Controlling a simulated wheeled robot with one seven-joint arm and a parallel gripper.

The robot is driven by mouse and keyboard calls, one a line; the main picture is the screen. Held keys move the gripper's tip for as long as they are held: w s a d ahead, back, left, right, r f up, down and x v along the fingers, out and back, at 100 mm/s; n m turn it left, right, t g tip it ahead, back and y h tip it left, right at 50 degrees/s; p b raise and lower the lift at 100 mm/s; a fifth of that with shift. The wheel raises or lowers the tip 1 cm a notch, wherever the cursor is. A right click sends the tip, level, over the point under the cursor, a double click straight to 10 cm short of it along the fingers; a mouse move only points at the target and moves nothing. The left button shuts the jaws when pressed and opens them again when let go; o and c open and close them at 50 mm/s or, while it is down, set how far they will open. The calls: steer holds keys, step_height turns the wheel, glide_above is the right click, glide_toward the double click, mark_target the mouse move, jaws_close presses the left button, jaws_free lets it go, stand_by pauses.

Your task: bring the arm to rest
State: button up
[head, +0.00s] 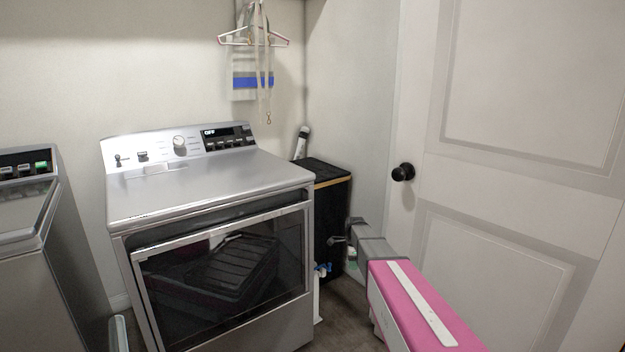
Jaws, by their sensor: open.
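My arm, with a pink and white link and grey parts beyond it, reaches in from the lower right of the head view. My gripper (344,232) is at its far end, small and dark, in front of the black hamper and to the right of the silver front-door machine (214,187). The jaws are open, and I see nothing held between them. The gripper looks apart from the machine, but its exact gap to the hamper cannot be told.
A black hamper (333,206) stands in the corner beside the machine. A white door (516,190) with a dark knob (403,172) is at the right. A topload washer (28,262) is at the left. Small bottles sit low near the hamper. A hanger (252,42) hangs above.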

steer(key=s+d+r+n, duration=0.1)
steer(key=s+n, duration=0.8)
steer(key=s, duration=0.5)
steer(key=s+r+n, duration=0.2)
steer(key=s+n, duration=0.7)
steer(key=s, duration=0.6)
steer(key=shift+s+d+r+n, duration=0.2)
steer(key=shift+s+d+n, duration=0.05)
steer(key=shift+d+n, duration=0.15)
stand_by(0.9)
